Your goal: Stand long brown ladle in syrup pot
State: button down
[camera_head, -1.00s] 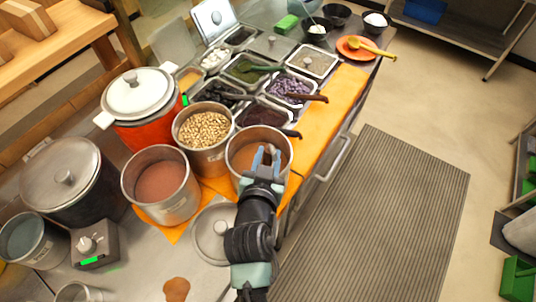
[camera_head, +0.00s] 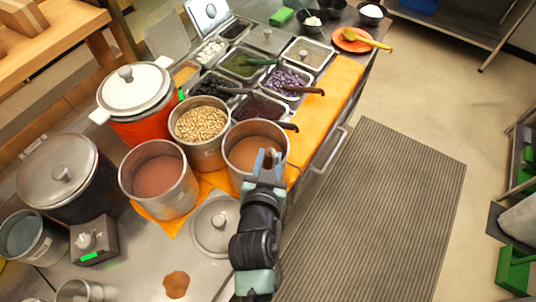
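My gripper (camera_head: 268,158) points away from the camera over the near right rim of a steel pot of brown liquid (camera_head: 248,150). Its fingertips overlap the pot's mouth in the picture, and I cannot tell whether they are open or holding anything. A second steel pot, of reddish-brown contents (camera_head: 158,172), stands to the left; I cannot tell for certain which pot holds the syrup. Dark brown handles stick out from the topping trays: one from the purple tray (camera_head: 305,90), one from the dark red tray (camera_head: 284,126). I cannot tell which is the long ladle.
A pot of pale beans (camera_head: 202,124) stands behind the two brown pots. A loose lid (camera_head: 214,226) lies in front, left of my arm. A red pot (camera_head: 135,95) and a dark lidded pot (camera_head: 68,178) stand left. The orange cloth (camera_head: 331,100) right of the trays is clear.

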jog(key=shift+r, duration=0.1)
jog(key=c, duration=0.5)
grip_release()
jog(key=s+r+p, duration=0.1)
jog(key=r+p, duration=0.7)
jog(key=s+d+r+p, duration=0.1)
jog(key=r+p, duration=0.3)
jog(key=shift+s+r, duration=0.3)
jog(key=shift+s, duration=0.05)
jog(key=shift+w, duration=0.1)
